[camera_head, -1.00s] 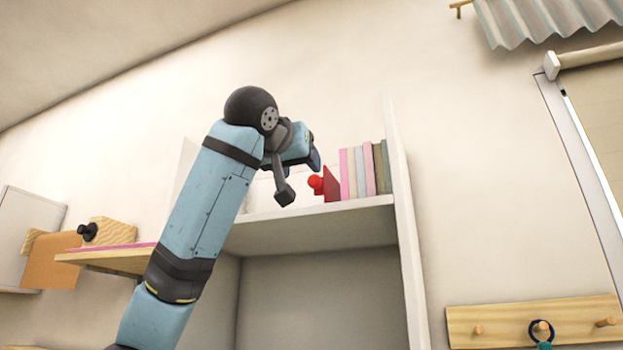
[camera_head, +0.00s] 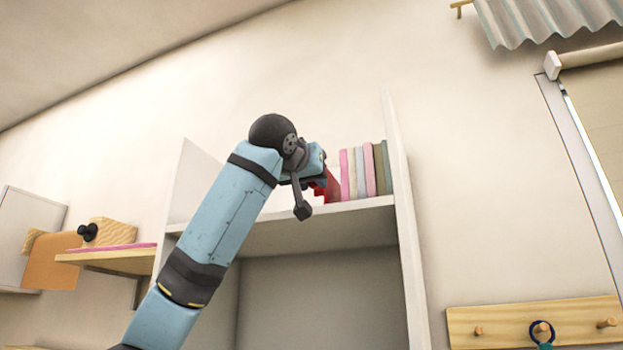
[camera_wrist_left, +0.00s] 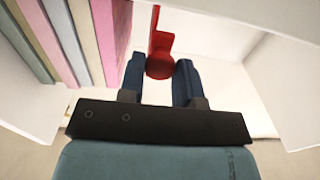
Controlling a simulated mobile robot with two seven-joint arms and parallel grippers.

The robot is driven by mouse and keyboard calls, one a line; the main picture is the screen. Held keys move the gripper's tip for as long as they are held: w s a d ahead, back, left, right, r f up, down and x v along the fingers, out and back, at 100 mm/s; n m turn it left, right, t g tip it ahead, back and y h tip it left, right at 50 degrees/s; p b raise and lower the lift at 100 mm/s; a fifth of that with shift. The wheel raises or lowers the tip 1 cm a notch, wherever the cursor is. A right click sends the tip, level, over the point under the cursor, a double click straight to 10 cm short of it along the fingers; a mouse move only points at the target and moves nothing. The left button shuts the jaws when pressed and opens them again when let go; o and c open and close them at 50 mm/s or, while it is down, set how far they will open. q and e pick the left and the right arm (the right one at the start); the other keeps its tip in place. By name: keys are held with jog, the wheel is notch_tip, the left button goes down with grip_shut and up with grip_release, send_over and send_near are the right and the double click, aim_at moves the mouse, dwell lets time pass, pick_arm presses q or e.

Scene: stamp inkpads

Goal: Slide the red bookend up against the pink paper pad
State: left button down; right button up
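The red bookend (camera_head: 332,186) stands upright on the white shelf, left of the book-like pads. The pink paper pad (camera_head: 344,174) is the leftmost of that row, close to the bookend; it also shows in the left wrist view (camera_wrist_left: 120,35), where a narrow gap lies between it and the bookend (camera_wrist_left: 162,40). My left gripper (camera_head: 317,182) is at the bookend. In the left wrist view my gripper's fingers (camera_wrist_left: 160,66) flank the bookend's round red knob, which fills the space between them. In the head view the gripper hides part of the bookend. My right gripper is not in view.
The white shelf (camera_head: 280,234) has side walls, the right one (camera_head: 402,170) close beside the pads. The shelf left of the bookend is largely clear. A smaller wooden shelf (camera_head: 118,262) with a wooden block (camera_head: 115,232) is at left. A peg rail (camera_head: 505,324) hangs at lower right.

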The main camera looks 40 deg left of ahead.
pick_arm(q)
jog(key=shift+w+d, duration=0.25)
jog(key=shift+d, duration=0.7)
jog(key=shift+w+d, duration=0.2)
jog(key=shift+d, duration=0.7)
jog(key=c, duration=0.8)
grip_release()
jog(key=shift+s, duration=0.1)
jog(key=v, duration=1.3)
jog(key=shift+s, duration=0.35)
jog(key=shift+f, duration=0.1)
